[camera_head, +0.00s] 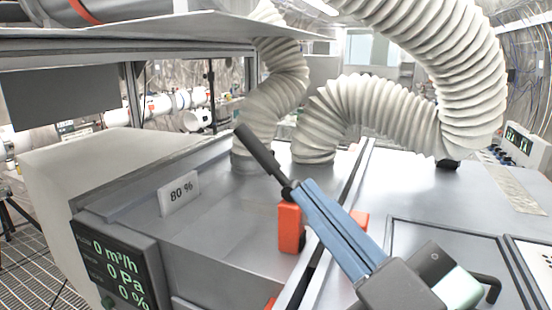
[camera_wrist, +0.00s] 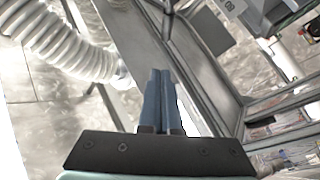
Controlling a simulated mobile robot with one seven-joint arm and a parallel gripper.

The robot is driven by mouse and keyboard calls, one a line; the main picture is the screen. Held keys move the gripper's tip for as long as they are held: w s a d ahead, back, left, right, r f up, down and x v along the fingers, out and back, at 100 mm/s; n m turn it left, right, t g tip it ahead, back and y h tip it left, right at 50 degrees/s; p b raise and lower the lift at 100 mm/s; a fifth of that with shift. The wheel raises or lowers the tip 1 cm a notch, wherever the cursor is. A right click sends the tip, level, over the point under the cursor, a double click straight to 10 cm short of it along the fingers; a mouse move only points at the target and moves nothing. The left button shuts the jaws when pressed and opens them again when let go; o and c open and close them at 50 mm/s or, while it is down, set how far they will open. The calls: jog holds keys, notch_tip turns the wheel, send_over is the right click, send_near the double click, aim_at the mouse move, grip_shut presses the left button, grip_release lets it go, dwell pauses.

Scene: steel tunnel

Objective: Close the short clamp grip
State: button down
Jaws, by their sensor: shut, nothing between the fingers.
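My gripper (camera_head: 300,192) has two long blue fingers pressed together with nothing between them. It reaches up and left over the grey metal housing. A black rod-like grip (camera_head: 261,153), which looks like the clamp's handle, slants up and left just beyond the fingertips; I cannot tell whether they touch. An orange-red block (camera_head: 291,229) stands left of the fingers, and part of another orange-red block (camera_head: 360,217) shows to their right. In the wrist view, the shut fingertips (camera_wrist: 161,74) point toward a dark upright bar (camera_wrist: 168,22), probably the same grip.
Ribbed white hoses (camera_head: 345,108) rise from the housing's top (camera_head: 215,215) behind the grip. A grey shelf (camera_head: 150,32) overhangs at upper left. A flat panel (camera_head: 445,240) lies right of the fingers.

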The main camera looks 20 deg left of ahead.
jog(key=shift+s+a+f+n+g, duration=0.1)
jog(key=shift+s+f+n+g, duration=0.1)
jog(key=shift+s+n+g, duration=0.1)
jog(key=p, duration=0.6)
send_near(250, 140)
notch_tip(250, 140, up, 3)
jog(key=a, duration=0.2)
jog(key=w, duration=0.1)
jog(key=w+a+f+p, duration=0.1)
jog(key=w+a+f, duration=0.1)
jog(key=shift+w+a+p, duration=0.25)
jog(key=shift+p, duration=0.05)
